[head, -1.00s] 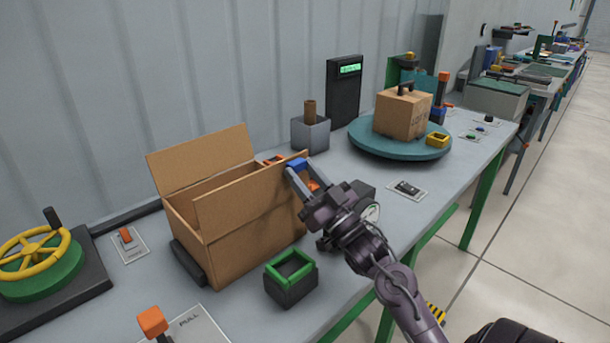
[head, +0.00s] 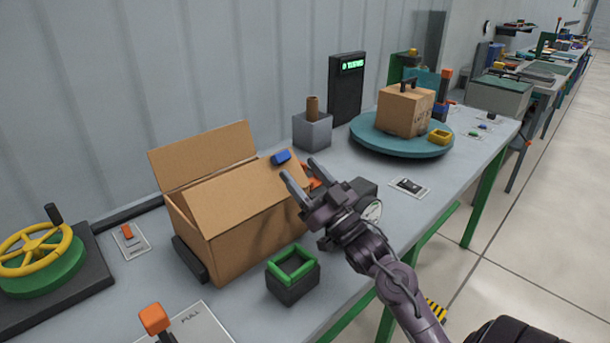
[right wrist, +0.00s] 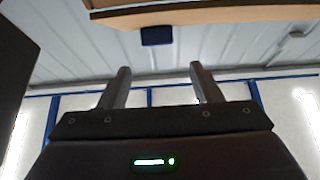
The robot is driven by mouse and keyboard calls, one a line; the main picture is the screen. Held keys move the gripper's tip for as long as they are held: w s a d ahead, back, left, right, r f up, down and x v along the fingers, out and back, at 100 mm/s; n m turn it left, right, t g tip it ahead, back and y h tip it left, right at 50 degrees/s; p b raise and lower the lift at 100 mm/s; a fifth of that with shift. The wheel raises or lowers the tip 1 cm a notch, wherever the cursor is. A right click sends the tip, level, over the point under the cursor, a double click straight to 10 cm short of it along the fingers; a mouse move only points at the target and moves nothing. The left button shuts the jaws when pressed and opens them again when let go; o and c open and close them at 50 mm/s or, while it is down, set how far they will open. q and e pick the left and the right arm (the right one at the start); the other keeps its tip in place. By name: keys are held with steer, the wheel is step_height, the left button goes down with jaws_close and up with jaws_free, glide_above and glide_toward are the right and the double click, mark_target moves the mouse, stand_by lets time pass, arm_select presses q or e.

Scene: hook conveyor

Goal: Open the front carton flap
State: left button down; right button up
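The brown carton (head: 255,238) stands on the table at the left. Its back flap (head: 205,158) stands up. Its front flap (head: 235,190) leans inward over the opening and covers most of it. A blue tab (head: 281,157) sits at the flap's upper right corner. In the right wrist view, the blue tab (right wrist: 156,36) hangs under the flap's edge (right wrist: 190,14). My right gripper (head: 302,173) is open and empty, just right of the flap and apart from the tab. The right wrist view shows its two fingers (right wrist: 160,85) spread with nothing between. My left gripper is not in view.
A green-rimmed bin (head: 292,272) stands in front of the carton. A grey holder (head: 312,131) and a turntable (head: 375,145) with a box stand behind right. A yellow handwheel (head: 35,248) is at left. An orange-topped lever (head: 154,319) stands at the front.

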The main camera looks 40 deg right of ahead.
steer(key=shift+r, duration=0.15)
arm_select(q)
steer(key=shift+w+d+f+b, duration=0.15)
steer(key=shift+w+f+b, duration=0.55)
steer(key=shift+b, duration=0.15)
arm_select(e)
steer(key=v, duration=0.8)
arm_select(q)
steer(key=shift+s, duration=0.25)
